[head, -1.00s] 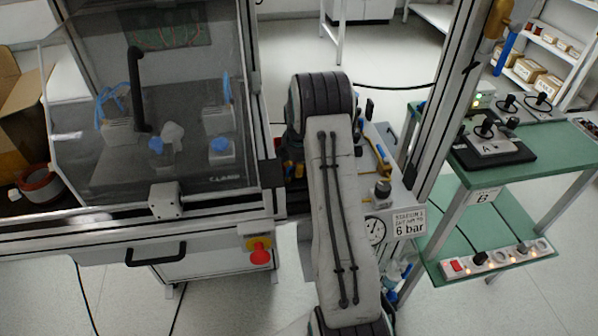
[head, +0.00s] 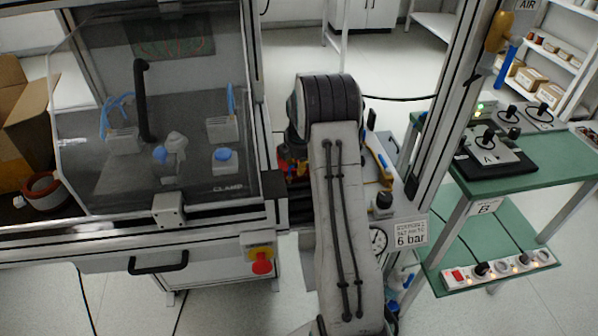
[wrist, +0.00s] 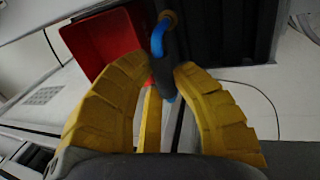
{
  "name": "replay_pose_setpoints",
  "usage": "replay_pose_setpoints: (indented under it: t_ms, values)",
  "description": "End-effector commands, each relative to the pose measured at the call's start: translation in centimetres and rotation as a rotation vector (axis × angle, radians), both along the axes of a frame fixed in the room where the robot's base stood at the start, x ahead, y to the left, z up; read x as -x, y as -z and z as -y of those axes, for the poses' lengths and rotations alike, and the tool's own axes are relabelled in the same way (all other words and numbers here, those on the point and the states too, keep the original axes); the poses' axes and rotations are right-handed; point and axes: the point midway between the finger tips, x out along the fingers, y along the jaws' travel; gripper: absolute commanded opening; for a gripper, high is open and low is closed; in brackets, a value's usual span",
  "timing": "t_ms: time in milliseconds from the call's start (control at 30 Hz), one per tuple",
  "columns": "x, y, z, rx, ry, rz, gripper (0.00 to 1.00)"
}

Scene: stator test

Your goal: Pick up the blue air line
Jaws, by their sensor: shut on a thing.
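The line's upper end meets a brass-coloured fitting (wrist: 168,16). A small blue bit shows just below the fingertips. My gripper is shut on this line; the exact contact is dark and partly hidden by the fingers. Another blue tube (head: 508,62) hangs from a brass-coloured part at the upper right, near the AIR sign.
A red bin (wrist: 100,42) lies beyond the left finger. In the head view, a clear-covered clamp station (head: 150,120) with a red stop button (head: 262,262) stands left. A 6 bar panel (head: 410,233) is right of my arm. A green table (head: 545,165) stands farther right.

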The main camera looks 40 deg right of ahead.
Motion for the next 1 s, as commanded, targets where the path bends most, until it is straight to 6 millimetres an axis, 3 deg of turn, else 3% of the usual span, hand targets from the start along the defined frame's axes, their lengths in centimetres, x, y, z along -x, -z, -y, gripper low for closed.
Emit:
replay_pose_setpoints:
  t_ms: [100, 500, 700, 1000]
  values:
    - [-0.1, -3.3, 0.1, 0.003, 0.0, 0.005, 0.0]
    - [0.0, -10.8, 0.0, 0.001, 0.0, 0.003, 0.0]
    - [0.0, -12.8, 0.0, 0.001, 0.0, 0.003, 0.0]
    - [0.0, -13.7, 0.0, 0.0, 0.0, 0.0, 0.0]
